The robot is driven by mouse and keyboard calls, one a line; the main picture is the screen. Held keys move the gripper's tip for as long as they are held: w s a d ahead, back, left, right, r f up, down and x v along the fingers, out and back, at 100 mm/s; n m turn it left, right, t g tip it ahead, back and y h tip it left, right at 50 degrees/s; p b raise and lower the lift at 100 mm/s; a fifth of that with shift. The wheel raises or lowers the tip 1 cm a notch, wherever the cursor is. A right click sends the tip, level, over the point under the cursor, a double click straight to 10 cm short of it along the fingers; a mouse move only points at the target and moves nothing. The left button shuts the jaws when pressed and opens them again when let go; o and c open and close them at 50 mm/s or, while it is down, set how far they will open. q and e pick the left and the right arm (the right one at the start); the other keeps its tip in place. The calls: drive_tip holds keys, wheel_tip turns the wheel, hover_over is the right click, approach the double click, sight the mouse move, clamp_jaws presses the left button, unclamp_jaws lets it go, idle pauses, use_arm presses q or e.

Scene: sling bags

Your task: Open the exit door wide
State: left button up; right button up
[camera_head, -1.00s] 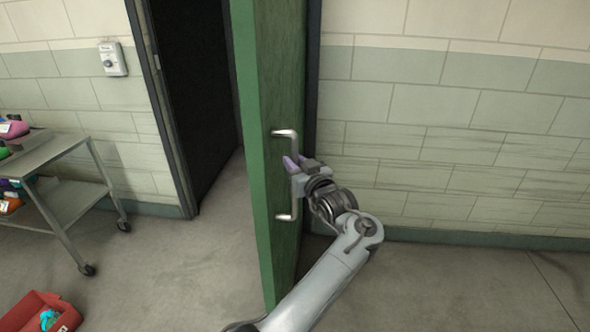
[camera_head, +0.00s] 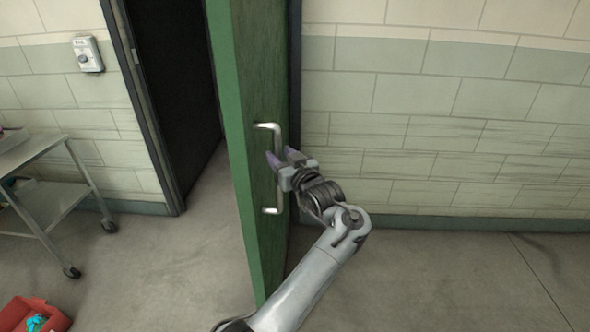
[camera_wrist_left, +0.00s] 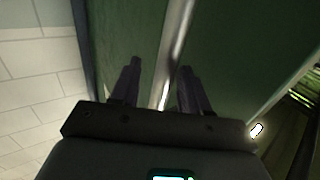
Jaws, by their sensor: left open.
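The green exit door (camera_head: 262,95) stands part open, swung out from its dark doorway (camera_head: 172,85). Its silver bar handle (camera_head: 281,135) is upright on the door face; the door also shows in the left wrist view (camera_wrist_left: 222,55). My left gripper (camera_head: 280,159) is at the handle, about midway along it. In the left wrist view the fingers (camera_wrist_left: 158,82) are apart, with the handle bar (camera_wrist_left: 177,40) running between and beyond them. Whether they touch the bar I cannot tell. My right gripper is not in view.
A metal cart (camera_head: 52,200) on wheels stands left of the doorway. A red bin (camera_head: 32,316) with a cyan item is on the floor at lower left. A switch box (camera_head: 88,54) is on the wall. Floor to the right is clear.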

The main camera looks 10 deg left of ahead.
use_arm(q)
drive_tip(key=p+v, duration=0.2)
drive_tip(key=v, duration=0.7)
drive_tip(key=shift+s+d, duration=0.15)
drive_tip(key=shift+s, duration=0.15)
